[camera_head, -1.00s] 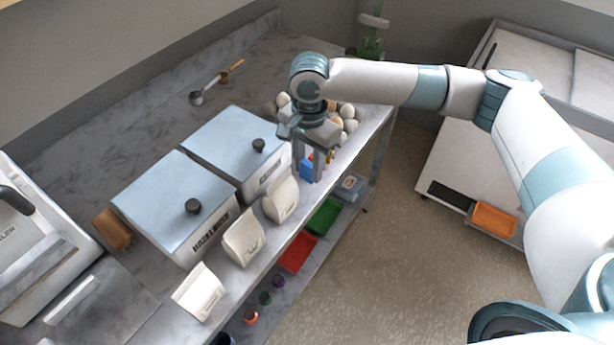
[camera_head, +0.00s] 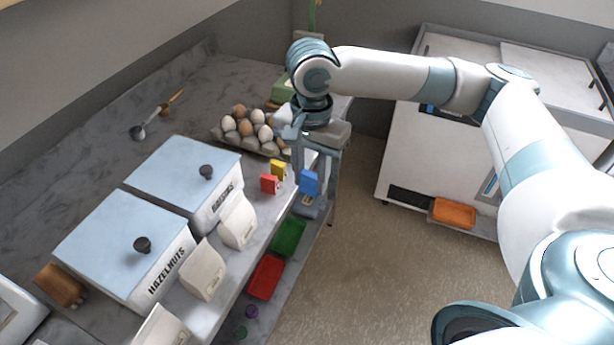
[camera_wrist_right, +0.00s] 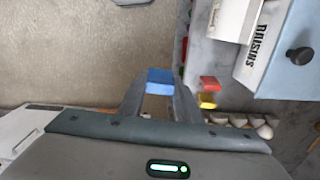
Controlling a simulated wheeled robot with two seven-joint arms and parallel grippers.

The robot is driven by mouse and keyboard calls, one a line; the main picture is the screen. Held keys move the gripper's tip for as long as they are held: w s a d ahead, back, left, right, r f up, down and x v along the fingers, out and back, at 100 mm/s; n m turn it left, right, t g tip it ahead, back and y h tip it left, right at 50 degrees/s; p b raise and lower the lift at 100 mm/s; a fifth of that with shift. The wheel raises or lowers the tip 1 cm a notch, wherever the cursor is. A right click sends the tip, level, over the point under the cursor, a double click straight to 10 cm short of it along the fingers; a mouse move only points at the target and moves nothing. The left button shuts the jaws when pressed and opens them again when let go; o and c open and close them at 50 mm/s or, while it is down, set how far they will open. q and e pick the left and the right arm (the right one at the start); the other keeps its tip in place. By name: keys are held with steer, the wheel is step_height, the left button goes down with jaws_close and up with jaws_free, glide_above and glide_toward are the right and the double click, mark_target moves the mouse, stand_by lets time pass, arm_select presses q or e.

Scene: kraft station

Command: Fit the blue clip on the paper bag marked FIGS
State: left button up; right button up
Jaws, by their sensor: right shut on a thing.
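My right gripper (camera_head: 312,180) is shut on the blue clip (camera_head: 309,183) and holds it up at the right edge of the counter. In the right wrist view the blue clip (camera_wrist_right: 160,77) sits between the fingertips. Three white paper bags stand along the counter's front edge: one by the raisins bin (camera_head: 238,221), a middle one (camera_head: 203,270), and one at the bottom (camera_head: 162,328). Their markings are too small to read, so I cannot tell which says FIGS. The gripper is apart from the bags, to their upper right. My left gripper is not in view.
A red clip (camera_head: 269,184) and a yellow clip (camera_head: 278,168) stand on the counter beside the gripper. An egg carton (camera_head: 225,134) is behind them. Bins marked HAZELNUTS (camera_head: 120,240) and RAISINS (camera_head: 185,172) stand behind the bags. Red (camera_head: 266,278) and green (camera_head: 289,237) trays lie on a lower shelf.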

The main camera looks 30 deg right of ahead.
steer(key=shift+a, duration=0.1)
stand_by(0.3)
steer(key=n, duration=0.1)
steer(key=a+f+n, duration=0.1)
steer(key=n, duration=0.1)
steer(key=shift+s+a, duration=0.1)
steer(key=shift+s, duration=0.3)
steer(key=a+n, duration=0.1)
steer(key=n, duration=0.1)
steer(key=s+a+f+n, duration=0.1)
steer(key=n, duration=0.2)
steer(key=s+a+f+n, duration=0.1)
steer(key=n, duration=0.2)
steer(key=shift+s, duration=0.2)
steer(key=shift+d, duration=0.15)
